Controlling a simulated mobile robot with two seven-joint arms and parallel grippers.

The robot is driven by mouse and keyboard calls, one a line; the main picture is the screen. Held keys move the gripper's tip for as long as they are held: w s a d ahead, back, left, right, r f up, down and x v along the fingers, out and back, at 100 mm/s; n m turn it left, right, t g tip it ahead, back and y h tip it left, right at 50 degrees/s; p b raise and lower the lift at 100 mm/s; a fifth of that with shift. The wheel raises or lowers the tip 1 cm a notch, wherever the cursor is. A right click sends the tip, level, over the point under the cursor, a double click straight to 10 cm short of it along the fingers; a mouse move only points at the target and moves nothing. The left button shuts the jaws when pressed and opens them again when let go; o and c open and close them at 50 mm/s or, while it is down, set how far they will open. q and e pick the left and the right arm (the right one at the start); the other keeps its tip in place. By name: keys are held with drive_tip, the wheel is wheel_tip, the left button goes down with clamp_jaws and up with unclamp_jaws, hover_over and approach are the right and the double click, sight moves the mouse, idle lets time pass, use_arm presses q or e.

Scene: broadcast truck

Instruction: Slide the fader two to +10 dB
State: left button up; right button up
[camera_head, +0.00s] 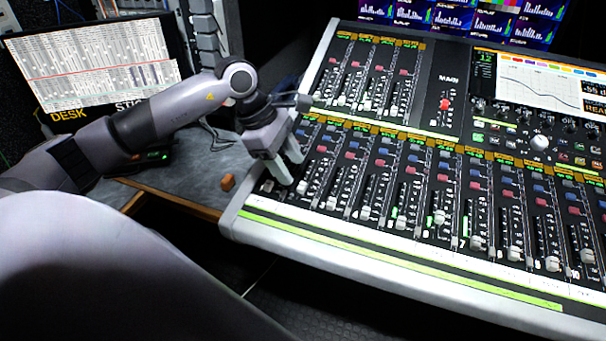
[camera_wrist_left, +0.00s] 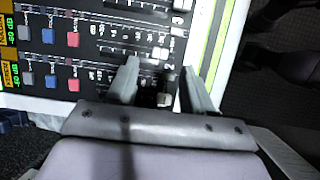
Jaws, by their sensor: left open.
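The sloped mixing console has a lower bank of faders. Fader two's cap (camera_head: 302,187) is in the second lane from the left, near the bottom of its slot. My left gripper (camera_head: 291,171) is open over the console's left end, fingers pointing down at the first lanes. In the left wrist view, fader two's cap (camera_wrist_left: 160,53) lies just beyond and between the open fingertips (camera_wrist_left: 161,67). Fader one's cap (camera_wrist_left: 163,100) lies closer to the palm, between the fingers. Contact with either cap cannot be told. My right gripper is not in view.
More faders, such as one cap (camera_head: 332,201), stand close on the right. A monitor (camera_head: 90,65) stands at the left.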

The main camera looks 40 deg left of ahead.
sight(302, 185)
use_arm(q)
drive_tip(key=x, duration=0.5)
clamp_jaws()
